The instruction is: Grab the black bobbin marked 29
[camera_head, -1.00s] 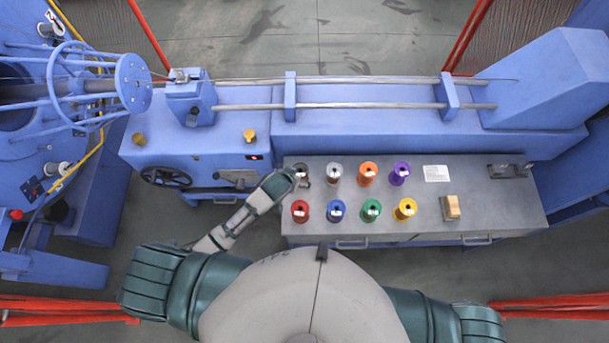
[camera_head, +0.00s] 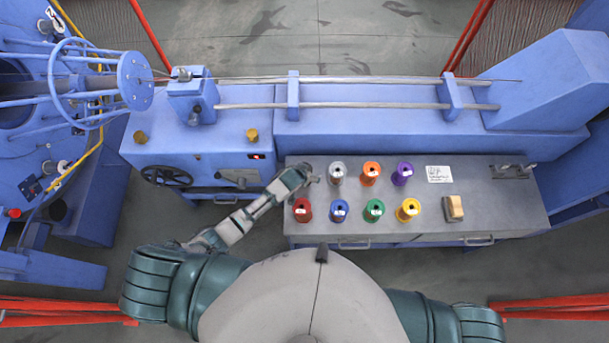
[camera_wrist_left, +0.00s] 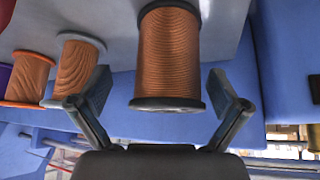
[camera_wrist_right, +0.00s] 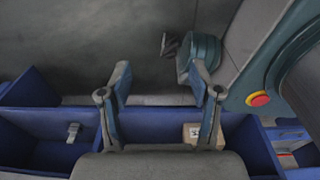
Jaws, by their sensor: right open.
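A bobbin (camera_wrist_left: 168,50) with black end flanges and copper-coloured wire stands between the spread fingers of my left gripper (camera_wrist_left: 163,93) in the left wrist view. The left gripper is open, with a gap visible on both sides of the bobbin. In the head view my left gripper (camera_head: 310,177) is at the left end of the grey table's back row and covers the black bobbin there. The number 29 cannot be read. My right gripper (camera_wrist_right: 160,75) is open and empty in the right wrist view; it does not show in the head view.
Beside it on the grey table (camera_head: 470,215) stand a grey bobbin (camera_head: 337,173), an orange one (camera_head: 370,173) and a purple one (camera_head: 402,173). In front are red (camera_head: 302,210), blue (camera_head: 339,210), green (camera_head: 374,210) and yellow (camera_head: 408,209) bobbins. The blue machine (camera_head: 370,130) runs behind.

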